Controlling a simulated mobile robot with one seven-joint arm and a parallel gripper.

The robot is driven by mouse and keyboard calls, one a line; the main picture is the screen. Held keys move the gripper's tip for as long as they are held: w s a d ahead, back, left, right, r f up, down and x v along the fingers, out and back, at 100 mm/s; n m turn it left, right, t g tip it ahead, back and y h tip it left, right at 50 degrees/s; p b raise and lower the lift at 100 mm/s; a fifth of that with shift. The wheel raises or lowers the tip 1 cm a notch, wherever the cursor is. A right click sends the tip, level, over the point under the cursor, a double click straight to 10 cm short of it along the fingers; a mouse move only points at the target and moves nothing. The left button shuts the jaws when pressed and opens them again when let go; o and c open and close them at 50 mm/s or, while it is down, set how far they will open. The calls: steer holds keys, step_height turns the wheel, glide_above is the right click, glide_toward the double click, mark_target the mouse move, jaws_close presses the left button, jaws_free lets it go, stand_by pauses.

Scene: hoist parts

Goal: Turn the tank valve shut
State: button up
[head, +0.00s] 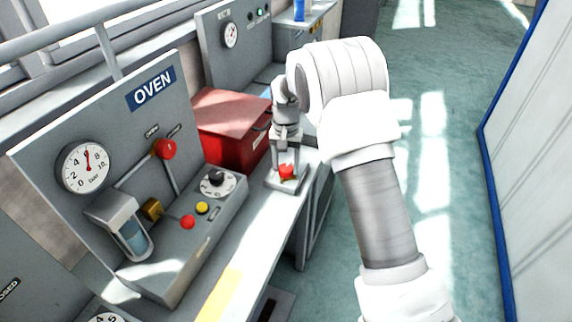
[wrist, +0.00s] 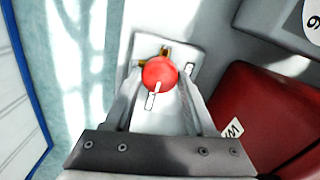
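A small red knob (head: 287,171) with brass-coloured parts sits on a pale plate near the bench edge, right of the red box. In the wrist view the red knob (wrist: 160,72) is round, with a white pointer-like strip in front of it. No label naming it as the tank valve is readable. My gripper (head: 287,168) points down over it. In the wrist view my gripper (wrist: 160,80) has one finger on each side of the knob, with the fingers apart. A narrow gap seems to show on both sides; whether either finger touches is unclear.
A red box (head: 222,138) stands close to my gripper; it also shows in the wrist view (wrist: 262,125). The oven panel (head: 110,130) at left carries a gauge (head: 86,167), a red-knobbed lever (head: 165,149) and a black dial (head: 216,182). Open floor lies at right.

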mark_target(286, 167)
steer(key=o, duration=0.4)
steer(key=shift+c, duration=0.2)
step_height(286, 167, up, 18)
steer(key=p, duration=0.1)
steer(key=shift+f+p, duration=0.25)
steer(key=shift+p, duration=0.1)
steer(key=s+d+r+t, duration=0.3)
steer(key=s+d+r, duration=0.7)
steer(key=s+r, duration=0.3)
steer(key=s+d+f+n+t, duration=0.1)
steer(key=s+d, duration=0.2)
steer(key=s, duration=0.7)
steer(key=s+d+f+n+t+p, duration=0.1)
steer(key=s+d+f, duration=0.1)
steer(key=s, duration=0.8)
steer(key=shift+d+f+t, duration=0.3)
steer(key=shift+d, duration=0.3)
